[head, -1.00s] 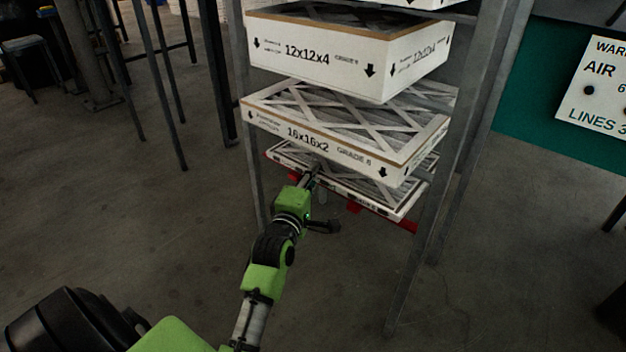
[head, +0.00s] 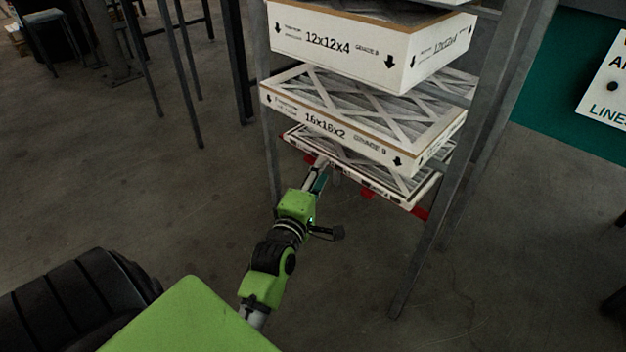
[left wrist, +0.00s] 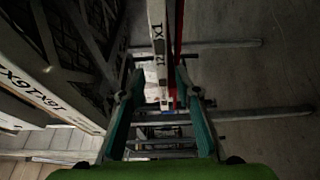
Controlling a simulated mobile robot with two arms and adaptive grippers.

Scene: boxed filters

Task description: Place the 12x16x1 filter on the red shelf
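The thin 12x16x1 filter (head: 408,183) has a white frame and grey mesh. It appears to lie flat on the red shelf (head: 420,213), the lowest level of the rack in the head view. Red shows under its front edge. In the left wrist view its white edge (left wrist: 157,30), lettered with a partly legible size, runs beside the red shelf strip (left wrist: 178,35). My left gripper (head: 320,172) is at the filter's front edge, left of centre. Its teal fingers (left wrist: 158,88) stand apart, with the edge showing between them; contact is unclear. My right gripper is out of view.
A 16x16x2 filter (head: 330,126) sits just above on the rack, with a 12x12x4 filter (head: 340,45) higher. Grey rack posts (head: 440,225) stand at the sides. A teal panel with a white sign (head: 606,90) is at right. The floor in front is clear.

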